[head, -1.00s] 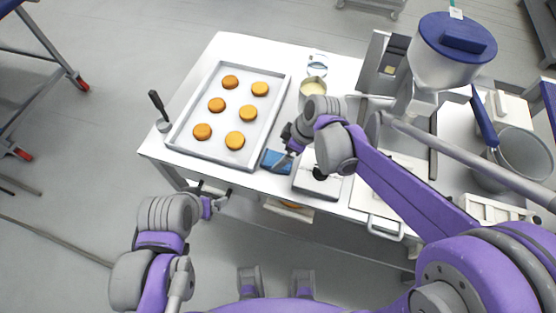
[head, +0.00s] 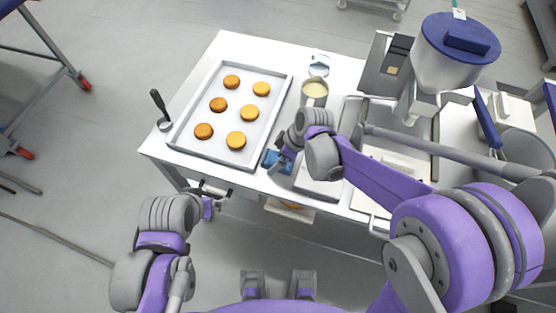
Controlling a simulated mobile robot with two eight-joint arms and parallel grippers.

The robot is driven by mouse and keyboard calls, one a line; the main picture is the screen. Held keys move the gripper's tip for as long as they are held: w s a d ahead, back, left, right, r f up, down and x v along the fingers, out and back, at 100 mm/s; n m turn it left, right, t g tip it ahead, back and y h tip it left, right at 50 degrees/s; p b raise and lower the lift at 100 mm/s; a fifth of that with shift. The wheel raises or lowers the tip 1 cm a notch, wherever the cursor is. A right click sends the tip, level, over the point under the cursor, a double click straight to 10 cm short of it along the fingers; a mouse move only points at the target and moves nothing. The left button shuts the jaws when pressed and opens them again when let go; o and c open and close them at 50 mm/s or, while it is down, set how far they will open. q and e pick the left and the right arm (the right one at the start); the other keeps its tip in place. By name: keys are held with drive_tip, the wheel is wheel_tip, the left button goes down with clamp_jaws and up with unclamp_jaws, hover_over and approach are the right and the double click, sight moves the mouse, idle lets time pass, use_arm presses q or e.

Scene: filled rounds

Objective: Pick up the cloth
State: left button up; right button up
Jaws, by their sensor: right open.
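The blue cloth (head: 270,158) lies on the white table near its front edge, just right of the baking tray. My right gripper (head: 279,166) is open and reaches down over the cloth, hiding part of it. I cannot tell whether its fingers touch the cloth. My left gripper (head: 214,198) hangs in front of the table's front edge, away from the cloth. Its fingers are too small and dark to tell whether they are open.
A metal tray (head: 177,141) holds several orange-brown rounds. A scoop (head: 163,123) lies at its left. A cup of pale cream (head: 314,91) stands behind my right gripper. A scale-like plate (head: 318,184) lies right of the cloth. A blue-lidded hopper machine (head: 450,65) stands at the right.

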sight(278, 159)
drive_tip(key=shift+f, duration=0.2)
idle(0.3)
drive_tip(key=c, duration=1.4)
drive_tip(key=shift+r, duration=0.4)
drive_tip(key=shift+c, duration=0.2)
wheel_tip(278, 159, up, 10)
drive_tip(key=p, duration=0.1)
drive_tip(key=o, duration=0.9)
drive_tip(key=shift+f, duration=0.15)
drive_tip(key=c, duration=0.6)
drive_tip(key=shift+s, duration=0.1)
